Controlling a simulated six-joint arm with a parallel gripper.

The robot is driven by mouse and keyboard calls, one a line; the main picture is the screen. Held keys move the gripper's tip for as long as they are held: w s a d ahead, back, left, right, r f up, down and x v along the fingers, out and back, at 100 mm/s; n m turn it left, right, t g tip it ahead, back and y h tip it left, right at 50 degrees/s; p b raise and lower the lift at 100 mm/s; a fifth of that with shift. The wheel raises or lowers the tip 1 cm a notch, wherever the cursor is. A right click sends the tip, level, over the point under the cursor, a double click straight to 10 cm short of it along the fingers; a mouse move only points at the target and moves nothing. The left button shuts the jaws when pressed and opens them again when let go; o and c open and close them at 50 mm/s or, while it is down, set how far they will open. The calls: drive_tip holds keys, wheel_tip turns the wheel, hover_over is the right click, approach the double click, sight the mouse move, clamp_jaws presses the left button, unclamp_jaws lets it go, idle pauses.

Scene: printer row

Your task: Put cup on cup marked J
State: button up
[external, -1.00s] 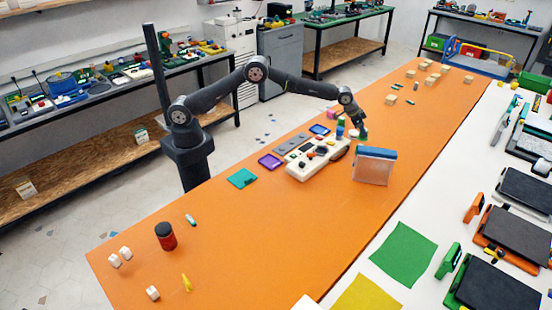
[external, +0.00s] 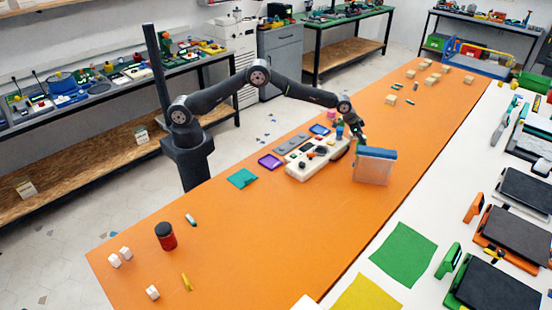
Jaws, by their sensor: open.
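My gripper (external: 358,136) is low over the orange table, at the back right of a white console. It is open. Small coloured cup-like pieces stand close to it: a blue one (external: 339,131) just to its left, with pink above it, and a green one (external: 361,141) right at the fingertips. They are too small for me to read any letter, so I cannot tell which is marked J. I cannot tell whether the fingers touch the green piece.
A clear box with a blue lid (external: 375,165) stands just in front of my gripper. The white console (external: 303,170), a purple tray (external: 271,161) and a teal mat (external: 242,178) lie to the left. The table's middle foreground is clear.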

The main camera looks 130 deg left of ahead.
drive_tip(key=shift+s+d+r, duration=0.1)
drive_tip(key=shift+r, duration=0.45)
drive_tip(key=v, duration=1.1)
drive_tip(key=x, duration=1.2)
drive_tip(key=shift+d+f, duration=0.1)
drive_tip(key=shift+f, duration=0.1)
drive_tip(key=shift+s+r, duration=0.1)
drive_tip(key=shift+r, duration=0.1)
drive_tip(key=shift+r, duration=0.1)
